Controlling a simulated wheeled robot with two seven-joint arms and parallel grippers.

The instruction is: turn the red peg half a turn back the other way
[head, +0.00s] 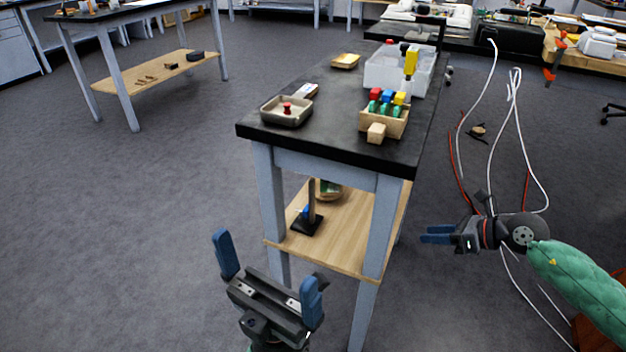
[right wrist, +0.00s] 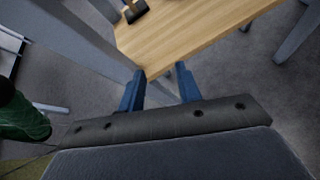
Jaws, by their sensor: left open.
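A small red peg with a round head (head: 287,107) stands in a shallow grey-beige tray (head: 273,117) at the near left of the black-topped table. Red, blue and yellow blocks (head: 388,97) with green parts sit in a wooden rack (head: 398,125) to its right, so which red piece is the task's peg is not certain. My left gripper (head: 266,262) is open and empty, in front of the table and below its top. My right gripper (head: 430,234) is right of the table, below its top; the right wrist view shows its blue fingers (right wrist: 160,70) apart with nothing between them.
A lower wooden shelf (head: 345,242) holds a black-based stand (head: 307,222). White and red cables hang at the right.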

